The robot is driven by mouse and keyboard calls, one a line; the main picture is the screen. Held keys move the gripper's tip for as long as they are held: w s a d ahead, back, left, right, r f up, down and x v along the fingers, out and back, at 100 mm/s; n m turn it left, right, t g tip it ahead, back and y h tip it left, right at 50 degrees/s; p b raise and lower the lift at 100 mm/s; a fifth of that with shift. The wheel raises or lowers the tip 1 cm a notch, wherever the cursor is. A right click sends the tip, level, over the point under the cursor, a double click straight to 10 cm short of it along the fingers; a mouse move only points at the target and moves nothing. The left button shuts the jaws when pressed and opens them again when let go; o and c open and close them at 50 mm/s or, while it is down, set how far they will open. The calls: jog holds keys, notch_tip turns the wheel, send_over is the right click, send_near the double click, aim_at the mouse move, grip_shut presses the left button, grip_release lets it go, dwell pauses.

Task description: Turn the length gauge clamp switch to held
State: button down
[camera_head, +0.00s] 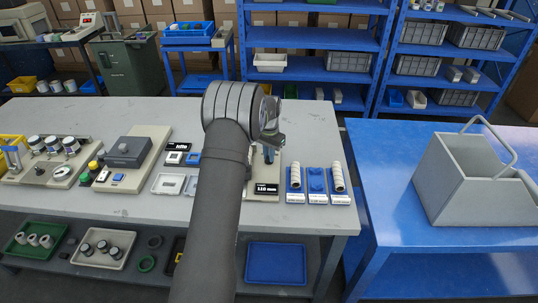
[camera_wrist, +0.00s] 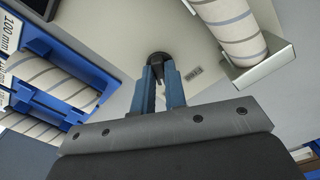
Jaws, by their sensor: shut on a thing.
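The length gauge's beige base (camera_wrist: 130,25) fills the middle of the wrist view. The clamp switch, a round black knob (camera_wrist: 158,57), stands on it. My gripper (camera_wrist: 161,68) has its two blue fingers shut on the knob, one on each side. The knob's lower part and pointer are partly hidden between the fingers. A small grey label (camera_wrist: 194,73), too small to read, lies right of the knob. In the head view my gripper (camera_head: 268,155) is over the gauge, mostly hidden behind my arm; the switch cannot be seen there. The gauge's black display (camera_head: 267,188) shows in front.
A striped roll (camera_wrist: 224,25) lies in a grey metal holder (camera_wrist: 262,70) close right of the knob. Blue trays with striped rolls (camera_wrist: 60,65) lie to the left. In the head view, a grey bin (camera_head: 440,185) stands on the blue table at right.

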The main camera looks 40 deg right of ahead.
dwell(0.3)
jog(key=c, duration=1.5)
grip_release()
jog(key=shift+o, duration=0.2)
notch_tip(320, 180, up, 18)
jog(key=shift+f, duration=0.25)
notch_tip(320, 180, down, 18)
jog(key=shift+r, duration=0.25)
jog(key=shift+r, duration=0.1)
